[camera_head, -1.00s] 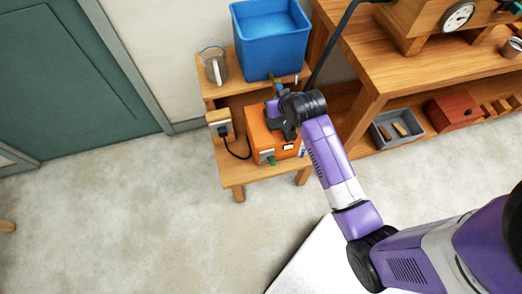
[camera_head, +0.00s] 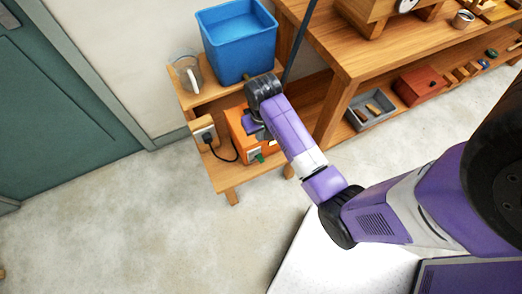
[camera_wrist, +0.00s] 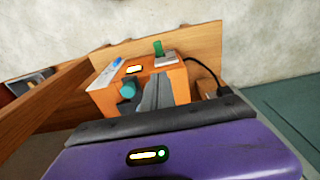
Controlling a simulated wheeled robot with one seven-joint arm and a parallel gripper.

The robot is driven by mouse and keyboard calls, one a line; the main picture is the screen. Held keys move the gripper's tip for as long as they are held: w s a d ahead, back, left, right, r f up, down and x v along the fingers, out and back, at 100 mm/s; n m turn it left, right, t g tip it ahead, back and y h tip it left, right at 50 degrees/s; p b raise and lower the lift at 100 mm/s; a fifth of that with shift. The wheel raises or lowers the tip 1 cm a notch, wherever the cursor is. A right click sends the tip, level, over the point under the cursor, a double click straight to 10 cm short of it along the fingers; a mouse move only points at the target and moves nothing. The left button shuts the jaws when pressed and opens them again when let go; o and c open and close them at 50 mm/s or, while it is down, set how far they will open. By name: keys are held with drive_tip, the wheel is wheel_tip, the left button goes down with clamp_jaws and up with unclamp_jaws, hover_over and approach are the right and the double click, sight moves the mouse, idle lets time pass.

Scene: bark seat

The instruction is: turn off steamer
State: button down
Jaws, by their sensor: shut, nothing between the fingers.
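The steamer, which I take to be the orange box (camera_head: 237,124), sits on the low wooden stand. Its front and right side are partly hidden by my arm in the head view. In the wrist view the orange box (camera_wrist: 175,76) shows a green lever (camera_wrist: 158,48) on a pale plate, a small lit display (camera_wrist: 134,69) and a round teal knob (camera_wrist: 128,91). The green part also shows in the head view (camera_head: 259,157). My gripper (camera_wrist: 154,92) is shut and empty, its grey fingers in front of the box beside the teal knob. I cannot tell whether they touch.
A blue bin (camera_head: 237,42) and a clear jug (camera_head: 188,74) stand on the upper shelf above the box. A black cord runs to a plug at a wall socket block (camera_head: 204,135). A wooden bench (camera_head: 345,60) stands close on the right. The floor on the left is clear.

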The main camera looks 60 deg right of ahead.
drive_tip(key=b, duration=0.1)
hover_over(261, 158)
drive_tip(key=w, duration=0.1)
drive_tip(key=f, duration=1)
drive_tip(key=shift+w+d, duration=0.1)
drive_tip(key=shift+d, duration=0.3)
drive_tip(key=shift+s+a+f, duration=0.15)
drive_tip(key=shift+s+f, duration=0.1)
drive_tip(key=shift+f, duration=0.25)
drive_tip(key=shift+s+a+f, duration=0.15)
drive_tip(key=shift+s+f, duration=0.05)
drive_tip(key=shift+f, duration=0.3)
drive_tip(key=shift+s+a+f, duration=0.2)
drive_tip(key=shift+s+f, duration=0.1)
drive_tip(key=shift+f, duration=0.4)
drive_tip(key=shift+s+a+f+t, duration=0.1)
drive_tip(key=shift+s+t, duration=0.05)
drive_tip(key=shift+t, duration=0.15)
